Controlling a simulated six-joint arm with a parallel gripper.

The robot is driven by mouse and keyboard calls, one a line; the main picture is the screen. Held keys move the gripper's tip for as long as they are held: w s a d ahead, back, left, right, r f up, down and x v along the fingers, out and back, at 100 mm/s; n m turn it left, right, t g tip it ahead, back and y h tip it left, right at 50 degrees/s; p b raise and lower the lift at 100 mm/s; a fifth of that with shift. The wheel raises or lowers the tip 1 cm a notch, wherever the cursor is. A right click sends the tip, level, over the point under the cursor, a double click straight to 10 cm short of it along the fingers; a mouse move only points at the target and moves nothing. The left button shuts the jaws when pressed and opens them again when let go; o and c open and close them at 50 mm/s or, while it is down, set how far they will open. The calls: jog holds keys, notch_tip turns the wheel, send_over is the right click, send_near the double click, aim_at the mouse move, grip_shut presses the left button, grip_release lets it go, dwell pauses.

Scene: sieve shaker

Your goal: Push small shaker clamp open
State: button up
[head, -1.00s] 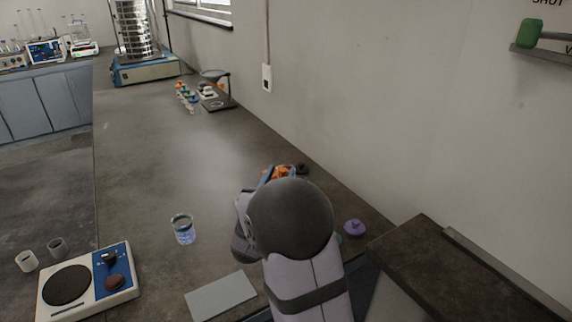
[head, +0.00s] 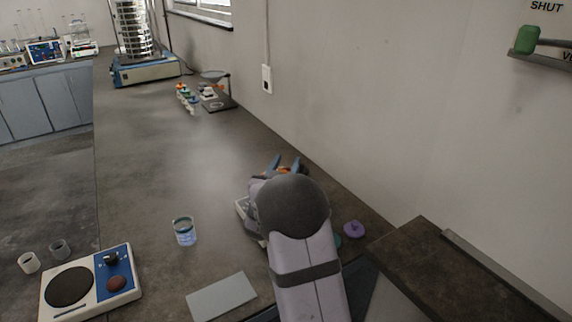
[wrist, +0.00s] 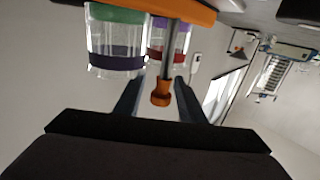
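In the wrist view an orange clamp knob (wrist: 160,93) sits at the end of a grey rod (wrist: 171,55), joined to an orange plate (wrist: 190,8) at the top edge. My gripper (wrist: 158,88) is open, with one dark finger on each side of the knob and a visible gap to both. No contact shows. Two clear jars, one with a dark band (wrist: 116,62), are by the plate. In the head view my gripper (head: 286,164) is beyond my arm. Only a bit of the orange part shows there, and my arm hides most of the small shaker.
A glass beaker (head: 184,231) stands left of my arm. A grey flat plate (head: 222,297) and a hotplate (head: 120,262) lie nearer. A purple object (head: 353,229) is right of my arm by the wall. The bench's middle is clear.

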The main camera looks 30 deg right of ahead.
grip_shut()
jog(key=shift+a, duration=1.45)
jog(key=shift+d, duration=0.1)
jog(key=shift+o, duration=0.6)
grip_release()
jog(key=b+v, duration=0.1)
jog(key=v, duration=0.6)
jog(key=shift+s, duration=0.1)
